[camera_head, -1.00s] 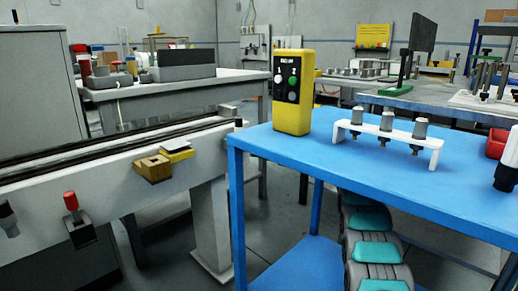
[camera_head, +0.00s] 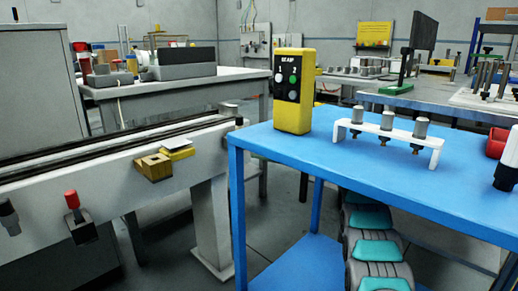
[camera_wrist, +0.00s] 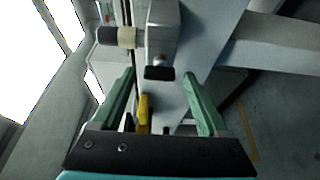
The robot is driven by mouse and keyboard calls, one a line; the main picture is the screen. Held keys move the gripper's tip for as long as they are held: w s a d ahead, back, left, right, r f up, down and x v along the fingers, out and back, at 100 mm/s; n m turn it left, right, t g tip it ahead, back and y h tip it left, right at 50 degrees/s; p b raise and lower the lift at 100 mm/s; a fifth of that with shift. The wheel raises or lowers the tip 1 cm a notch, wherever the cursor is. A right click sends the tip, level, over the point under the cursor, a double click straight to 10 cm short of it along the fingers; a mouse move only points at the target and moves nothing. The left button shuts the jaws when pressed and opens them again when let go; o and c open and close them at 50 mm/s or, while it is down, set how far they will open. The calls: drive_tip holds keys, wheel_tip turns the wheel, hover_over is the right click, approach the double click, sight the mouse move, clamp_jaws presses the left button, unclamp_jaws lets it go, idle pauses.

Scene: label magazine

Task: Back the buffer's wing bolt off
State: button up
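My gripper (camera_wrist: 159,73) shows in the wrist view with its two green fingers spread apart. A yellow piece (camera_wrist: 144,108) shows between the fingers, and I see no finger touching it. I cannot tell whether it is the wing bolt. Past the fingertips is a grey block (camera_wrist: 162,35) with a dark lower end and a small round shiny part. A dark and beige cylinder (camera_wrist: 126,37) is to its left. In the head view, the conveyor side carries a yellow block (camera_head: 154,166) and a red-knobbed lever (camera_head: 72,201). I cannot single out the buffer. My gripper is outside the head view.
A blue table (camera_head: 300,150) stands at the right, holding a yellow control box (camera_head: 294,92), a white rack (camera_head: 388,133) with three grey cylinders, and a red item (camera_head: 497,142). The grey conveyor (camera_head: 110,170) runs along the left. Bare floor shows between them.

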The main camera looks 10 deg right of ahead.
drive_tip(key=s+r+b, duration=0.2)
drive_tip(key=s+b, duration=0.3)
drive_tip(key=s, duration=0.3)
drive_tip(key=s+r+b, duration=0.3)
drive_tip(key=s+b, duration=0.2)
drive_tip(key=s, duration=0.3)
drive_tip(key=shift+b, duration=0.35)
idle(0.8)
drive_tip(key=shift+a, duration=0.1)
